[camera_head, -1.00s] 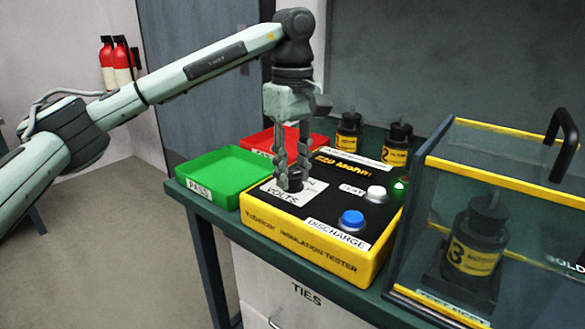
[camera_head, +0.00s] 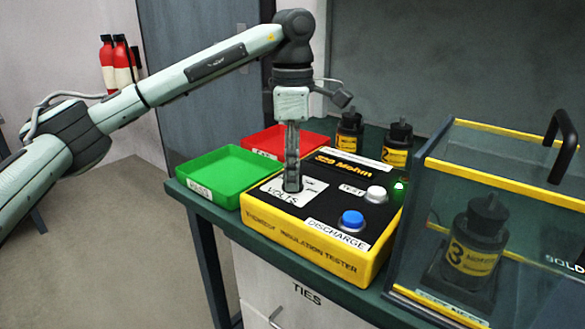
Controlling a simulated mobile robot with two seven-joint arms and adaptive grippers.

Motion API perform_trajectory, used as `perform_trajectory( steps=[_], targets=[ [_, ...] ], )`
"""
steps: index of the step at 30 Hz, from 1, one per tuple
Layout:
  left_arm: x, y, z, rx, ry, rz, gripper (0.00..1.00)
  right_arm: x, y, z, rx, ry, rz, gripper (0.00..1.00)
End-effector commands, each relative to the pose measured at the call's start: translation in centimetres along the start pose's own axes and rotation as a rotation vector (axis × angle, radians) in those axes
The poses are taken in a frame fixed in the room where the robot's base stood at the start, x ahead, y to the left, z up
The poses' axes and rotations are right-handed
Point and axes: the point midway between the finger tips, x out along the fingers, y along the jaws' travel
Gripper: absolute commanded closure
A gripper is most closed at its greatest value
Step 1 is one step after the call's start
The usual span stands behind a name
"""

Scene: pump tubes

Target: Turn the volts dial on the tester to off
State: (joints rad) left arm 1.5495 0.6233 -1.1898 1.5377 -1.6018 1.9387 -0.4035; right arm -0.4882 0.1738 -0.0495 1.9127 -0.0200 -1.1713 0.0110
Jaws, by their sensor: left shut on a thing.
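The insulation tester (camera_head: 308,243) is a yellow box with a black top on the bench. Its volts dial sits at the top's left, on a white plate (camera_head: 310,190) marked VOLTS; the fingers hide most of the dial. My left gripper (camera_head: 292,184) points straight down and is shut on the dial, its fingers seen edge-on in one line. The tester also has a blue discharge button (camera_head: 353,220), a white test button (camera_head: 376,194), a lit green lamp (camera_head: 399,188) and a display (camera_head: 343,163) whose reading ends in Mohm. My right gripper is not in view.
A green tray (camera_head: 240,168) and a red tray (camera_head: 312,139) stand left of and behind the tester. Two black pumps (camera_head: 349,135) (camera_head: 397,146) stand behind it. A clear yellow-edged box (camera_head: 487,183) with pump 3 (camera_head: 474,240) is close on the right.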

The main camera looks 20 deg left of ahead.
Motion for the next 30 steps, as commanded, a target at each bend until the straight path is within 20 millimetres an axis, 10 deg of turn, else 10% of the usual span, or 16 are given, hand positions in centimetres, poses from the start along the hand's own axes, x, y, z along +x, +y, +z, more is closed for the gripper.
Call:
perform_trajectory(
  steps=[30],
  targets=[
    [-0.10, 0.01, 0.04, -0.746, -0.002, 0.002, 0.99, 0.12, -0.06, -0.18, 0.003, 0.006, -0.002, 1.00]
  ],
)
